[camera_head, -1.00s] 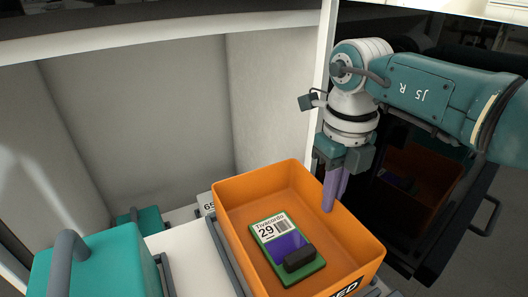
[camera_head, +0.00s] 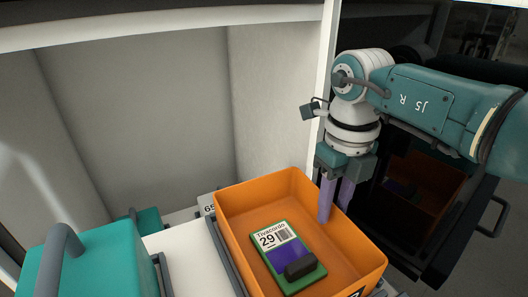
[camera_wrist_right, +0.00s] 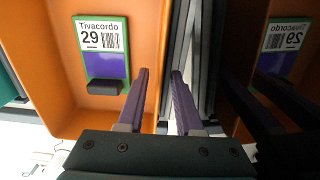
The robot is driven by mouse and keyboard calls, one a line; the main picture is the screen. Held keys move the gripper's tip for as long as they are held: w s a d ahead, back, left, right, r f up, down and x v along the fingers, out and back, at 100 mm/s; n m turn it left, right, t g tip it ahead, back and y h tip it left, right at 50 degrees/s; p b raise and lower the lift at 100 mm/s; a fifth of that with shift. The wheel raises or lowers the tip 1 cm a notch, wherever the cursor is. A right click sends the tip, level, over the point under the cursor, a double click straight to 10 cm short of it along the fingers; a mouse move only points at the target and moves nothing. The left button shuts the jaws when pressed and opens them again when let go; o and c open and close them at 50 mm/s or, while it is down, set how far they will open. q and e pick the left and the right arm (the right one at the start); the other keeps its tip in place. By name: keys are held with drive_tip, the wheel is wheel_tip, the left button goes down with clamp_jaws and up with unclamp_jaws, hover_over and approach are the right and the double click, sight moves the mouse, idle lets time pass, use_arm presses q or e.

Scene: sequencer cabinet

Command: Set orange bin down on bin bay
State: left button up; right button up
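The orange bin (camera_head: 345,230) sits upright at the lower centre of the head view, beside a dark rail (camera_head: 226,258) of the bin bay. A green cartridge labelled "Tivacordo 29" (camera_head: 285,255) lies inside it. My right gripper (camera_head: 336,207) is at the bin's far right wall, with its purple fingers spread apart. In the right wrist view the gripper (camera_wrist_right: 160,85) has one finger inside the bin (camera_wrist_right: 148,40) and one outside, around the wall. The bin's underside and its contact with the bay are hidden. My left gripper is not in view.
A teal box with a grey handle (camera_head: 100,262) stands left of the bin, and another teal piece (camera_head: 145,218) is behind it. A white cabinet post (camera_head: 327,90) rises close to my right wrist. A dark reflective panel (camera_head: 425,190) is at the right.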

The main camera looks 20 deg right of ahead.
wheel_tip(320, 180, up, 12)
drive_tip(key=p, duration=1.1)
drive_tip(key=shift+r+p, duration=0.2)
drive_tip(key=shift+p, duration=0.1)
